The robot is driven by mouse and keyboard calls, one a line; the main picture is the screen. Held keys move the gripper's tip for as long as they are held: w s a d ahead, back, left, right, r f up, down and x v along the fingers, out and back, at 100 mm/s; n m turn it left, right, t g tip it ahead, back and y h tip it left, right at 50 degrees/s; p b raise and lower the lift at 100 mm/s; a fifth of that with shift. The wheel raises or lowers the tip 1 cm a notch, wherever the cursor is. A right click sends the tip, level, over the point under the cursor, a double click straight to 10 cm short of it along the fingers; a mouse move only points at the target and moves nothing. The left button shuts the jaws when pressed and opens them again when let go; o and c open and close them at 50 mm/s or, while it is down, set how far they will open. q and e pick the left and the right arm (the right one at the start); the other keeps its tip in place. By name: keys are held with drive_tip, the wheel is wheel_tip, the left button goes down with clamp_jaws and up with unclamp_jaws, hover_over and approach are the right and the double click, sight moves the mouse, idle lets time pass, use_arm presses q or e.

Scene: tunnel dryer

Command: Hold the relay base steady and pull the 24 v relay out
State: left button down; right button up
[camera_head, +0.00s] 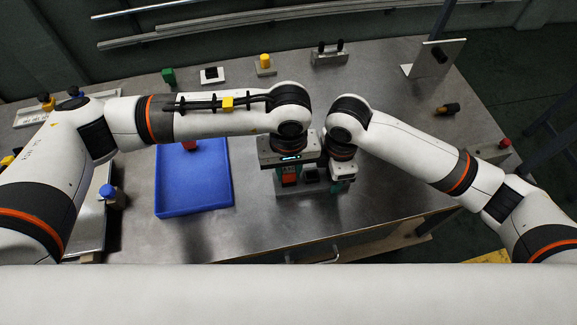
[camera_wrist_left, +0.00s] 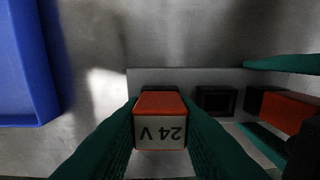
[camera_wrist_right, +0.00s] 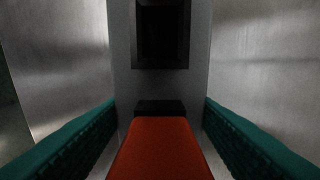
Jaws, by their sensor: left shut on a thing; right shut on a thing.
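The 24 V relay (camera_wrist_left: 161,120) is an orange block with a white label reading "24 V". My left gripper (camera_head: 289,182) is shut on it, one green finger on each side in the left wrist view. The grey relay base (camera_wrist_left: 205,78) lies under it, with an empty-looking dark socket (camera_wrist_left: 215,100) beside the relay. I cannot tell how deep the relay sits. My right gripper (camera_head: 341,183) is shut on the base's other end, its fingers along the two long sides. A second orange relay (camera_wrist_right: 160,148) stands between those fingers; its label is hidden.
A blue tray (camera_head: 192,205) lies left of the base, with a red piece at its far edge. A green block (camera_head: 168,76), a yellow-topped button (camera_head: 265,63) and an upright plate (camera_head: 436,58) stand at the back.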

sight(289, 169)
use_arm(q)
drive_tip(key=shift+r, duration=0.85)
idle(0.7)
drive_tip(key=shift+r, duration=0.55)
drive_tip(key=shift+r, duration=2.35)
use_arm(e)
drive_tip(key=o, duration=1.2)
drive_tip(key=shift+r, duration=0.1)
wheel_tip(289, 169, up, 7)
drive_tip(key=shift+r, duration=0.2)
